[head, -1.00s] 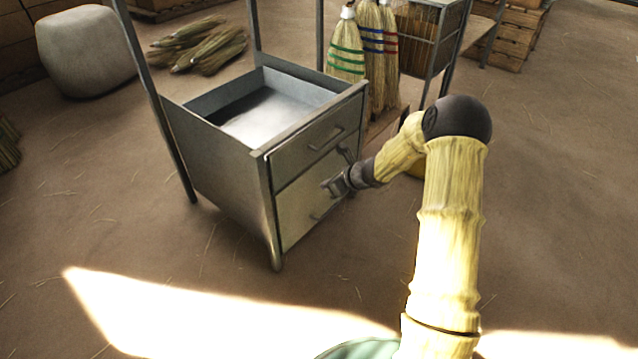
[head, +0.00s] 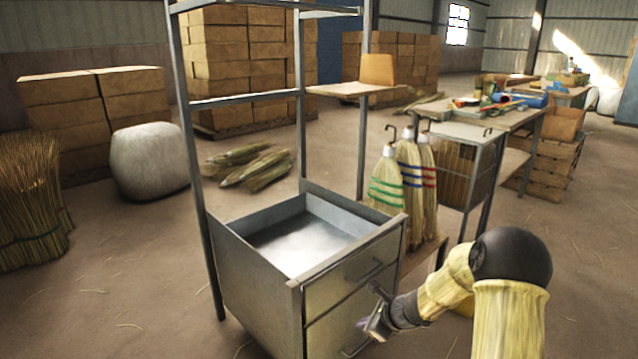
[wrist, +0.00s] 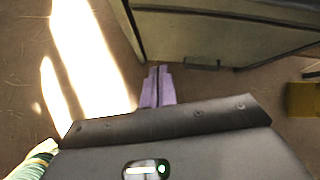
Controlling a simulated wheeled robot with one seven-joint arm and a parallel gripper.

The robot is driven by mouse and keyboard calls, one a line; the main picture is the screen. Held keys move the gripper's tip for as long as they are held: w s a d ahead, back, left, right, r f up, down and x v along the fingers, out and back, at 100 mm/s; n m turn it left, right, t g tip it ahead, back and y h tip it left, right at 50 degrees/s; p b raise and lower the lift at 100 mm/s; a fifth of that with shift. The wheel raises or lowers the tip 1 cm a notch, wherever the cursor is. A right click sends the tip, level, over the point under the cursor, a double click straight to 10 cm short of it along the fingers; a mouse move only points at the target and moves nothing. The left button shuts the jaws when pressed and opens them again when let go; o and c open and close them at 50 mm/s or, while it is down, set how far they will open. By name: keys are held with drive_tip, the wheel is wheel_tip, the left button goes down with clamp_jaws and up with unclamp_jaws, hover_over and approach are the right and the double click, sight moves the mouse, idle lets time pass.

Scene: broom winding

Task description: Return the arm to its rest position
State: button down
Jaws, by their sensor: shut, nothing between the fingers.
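My gripper (head: 368,330) is in front of the metal drawer cabinet (head: 255,300), close to its lower drawer front. Its purple fingers show together in the wrist view (wrist: 157,86), with nothing between them. My arm comes in from the lower right and bends at a dark round joint. Whether the gripper touches the cabinet front or its lower handle (head: 356,349) is hard to tell.
The cabinet has an open tray top (head: 305,240) and tall posts. Brooms (head: 385,180) hang behind it by a wire cage (head: 455,170). A yellow thing (wrist: 303,99) lies right of my gripper. Floor left of the cabinet is fairly clear.

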drive_tip(key=s+d+r+n+g+h+p, duration=0.1)
drive_tip(key=s+r+n+h+p, duration=0.1)
drive_tip(key=s+r+n, duration=0.55)
drive_tip(key=s+r+n+g+h+p, duration=0.15)
drive_tip(key=s+r+n, duration=0.25)
drive_tip(key=s+n, duration=0.5)
drive_tip(key=s+d+r+n+g+h+p, duration=0.1)
drive_tip(key=s+r+n+h+p, duration=0.15)
drive_tip(key=s+r+n, duration=0.6)
wheel_tip(320, 180, up, 35)
drive_tip(key=s+m+p, duration=0.1)
drive_tip(key=p, duration=3.6)
drive_tip(key=shift+s, duration=0.35)
